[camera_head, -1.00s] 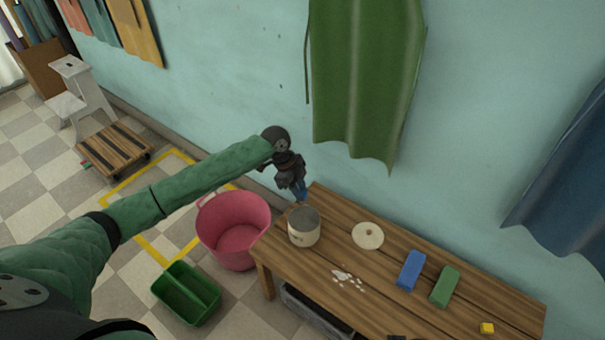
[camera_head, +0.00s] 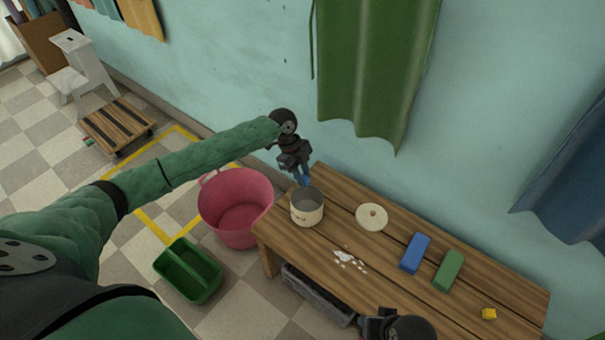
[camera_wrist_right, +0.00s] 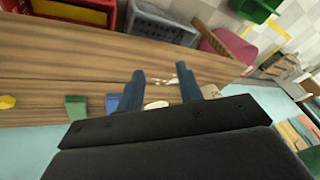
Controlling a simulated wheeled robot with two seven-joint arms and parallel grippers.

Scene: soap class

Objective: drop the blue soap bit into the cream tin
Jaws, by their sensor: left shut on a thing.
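The cream tin (camera_head: 307,212) stands open and upright at the left end of the wooden bench, its inside grey. My left gripper (camera_head: 303,178) is at the tin's back rim, pointing down, and is shut on the small blue soap bit. The bit is hard to tell from the bluish fingertips, and I cannot tell whether it is over the opening or just behind the rim. My right gripper (camera_wrist_right: 160,88) is open, with nothing between its fingers; part of its arm shows at the bottom of the head view.
A pink tub (camera_head: 236,207) and green bin (camera_head: 188,271) stand on the floor. A green cloth (camera_head: 375,75) hangs behind.

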